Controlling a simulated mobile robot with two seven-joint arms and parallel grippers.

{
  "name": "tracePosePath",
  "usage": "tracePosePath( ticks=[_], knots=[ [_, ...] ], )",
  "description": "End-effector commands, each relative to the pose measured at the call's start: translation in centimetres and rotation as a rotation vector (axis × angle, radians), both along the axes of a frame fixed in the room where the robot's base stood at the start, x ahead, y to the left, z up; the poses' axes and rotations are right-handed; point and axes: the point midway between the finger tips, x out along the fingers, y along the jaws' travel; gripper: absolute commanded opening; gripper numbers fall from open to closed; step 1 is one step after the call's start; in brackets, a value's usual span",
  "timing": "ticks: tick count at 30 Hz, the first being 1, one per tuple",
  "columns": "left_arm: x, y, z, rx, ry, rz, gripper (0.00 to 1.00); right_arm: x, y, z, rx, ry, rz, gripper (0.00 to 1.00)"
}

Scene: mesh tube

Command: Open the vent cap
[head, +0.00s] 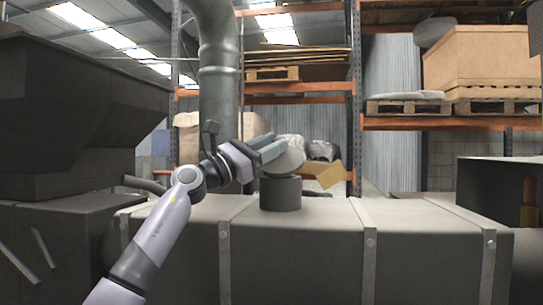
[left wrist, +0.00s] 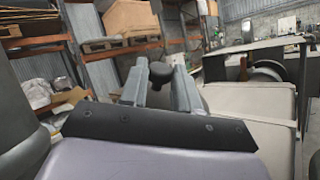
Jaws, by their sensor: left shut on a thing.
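The vent cap (head: 292,161) is a pale grey round lid. In the head view it is tilted above the short dark vent pipe (head: 280,194) on top of the long grey duct (head: 300,235). My left gripper (head: 279,146) reaches in from the left, and its fingers cover the upper left of the cap. In the left wrist view a dark round knob (left wrist: 160,72) sits between the two grey fingers of the left gripper (left wrist: 160,84), which is shut on it. The knob's join to the cap is hidden. My right gripper is not in view.
A thick vertical grey pipe (head: 218,85) stands behind the gripper. A large dark hopper (head: 70,110) fills the left. Racks with pallets (head: 405,106) and a crate (head: 475,58) stand behind. Pale straps (head: 369,240) cross the duct, whose top right of the vent is clear.

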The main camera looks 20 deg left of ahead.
Motion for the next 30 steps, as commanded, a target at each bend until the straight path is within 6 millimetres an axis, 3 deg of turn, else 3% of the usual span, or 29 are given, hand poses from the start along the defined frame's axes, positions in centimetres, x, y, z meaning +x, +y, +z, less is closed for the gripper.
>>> tracePosePath(
  ticks=[15, 16, 18, 30],
  knots=[
    [-0.15, -0.09, 0.06, 0.009, -0.024, -0.001, 0.0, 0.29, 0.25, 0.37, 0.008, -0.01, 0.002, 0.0],
    [-0.14, -0.09, 0.05, 0.009, -0.024, -0.001, 0.34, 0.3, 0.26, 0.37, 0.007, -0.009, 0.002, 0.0],
    [-0.14, -0.09, 0.05, 0.009, -0.024, -0.001, 0.55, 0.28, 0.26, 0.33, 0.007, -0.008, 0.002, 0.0],
    [-0.6, 0.36, -0.34, 0.009, -0.025, 0.002, 0.55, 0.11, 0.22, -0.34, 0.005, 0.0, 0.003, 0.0]
  ],
)
